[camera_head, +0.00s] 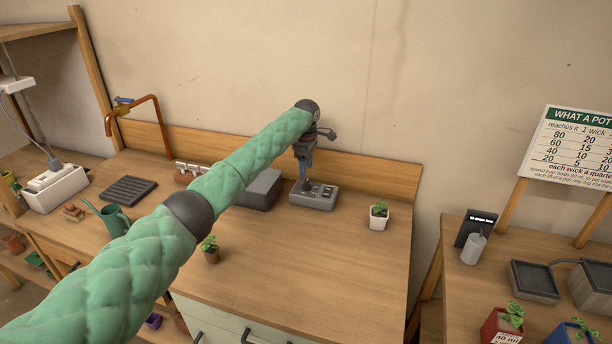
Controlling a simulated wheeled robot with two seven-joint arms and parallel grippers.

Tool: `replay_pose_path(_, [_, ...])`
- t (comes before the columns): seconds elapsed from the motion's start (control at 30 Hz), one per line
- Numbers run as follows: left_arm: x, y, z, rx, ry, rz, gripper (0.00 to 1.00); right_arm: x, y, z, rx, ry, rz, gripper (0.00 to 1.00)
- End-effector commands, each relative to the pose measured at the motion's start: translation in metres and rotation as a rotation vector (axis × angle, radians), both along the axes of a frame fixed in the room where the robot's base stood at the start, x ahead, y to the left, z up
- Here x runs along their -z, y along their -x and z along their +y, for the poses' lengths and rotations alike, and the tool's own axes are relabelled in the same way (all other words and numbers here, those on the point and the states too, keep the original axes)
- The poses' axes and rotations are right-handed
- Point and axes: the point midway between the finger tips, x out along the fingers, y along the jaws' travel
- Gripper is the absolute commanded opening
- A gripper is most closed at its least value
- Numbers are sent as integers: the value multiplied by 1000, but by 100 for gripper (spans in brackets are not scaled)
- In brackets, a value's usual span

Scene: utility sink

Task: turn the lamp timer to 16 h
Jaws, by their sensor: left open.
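A small grey box (323,202) with dark controls on its top stands near the back of the wooden counter; it looks like the lamp timer. My left arm reaches across the counter from the lower left. My left gripper (305,184) points down over the left part of this box, at or just above its top. It is open, though its fingers look small and close together from here. I cannot tell whether they touch a knob. The gripper hides part of the box top, and no hour marks can be read. My right gripper is out of view.
A larger dark grey box (262,190) stands just left of the timer, partly behind my arm. A white potted plant (378,216) is to the right, a brown one (210,250) in front. A watering can (112,219) stands left. The counter's front right is clear.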

Motion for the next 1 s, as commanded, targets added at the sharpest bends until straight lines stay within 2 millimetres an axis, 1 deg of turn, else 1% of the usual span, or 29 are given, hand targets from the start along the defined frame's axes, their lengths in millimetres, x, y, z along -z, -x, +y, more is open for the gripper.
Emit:
replay_pose_path(0.03, [7,1,0,0,-2,3,56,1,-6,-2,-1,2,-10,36])
replay_pose_path(0.2, [30,0,0,0,-3,1,56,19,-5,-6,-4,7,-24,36])
replay_pose_path(0.4, [49,0,0,1,-2,2,56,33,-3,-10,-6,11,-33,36])
replay_pose_path(0.57, [54,0,0,0,-1,1,56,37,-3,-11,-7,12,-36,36])
replay_pose_path(0.77, [54,0,0,0,-1,1,56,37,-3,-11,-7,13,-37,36])
replay_pose_path(0.9, [54,0,0,0,-1,1,28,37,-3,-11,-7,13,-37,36])
replay_pose_path(1.0, [54,0,0,0,-1,1,11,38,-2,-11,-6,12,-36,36])
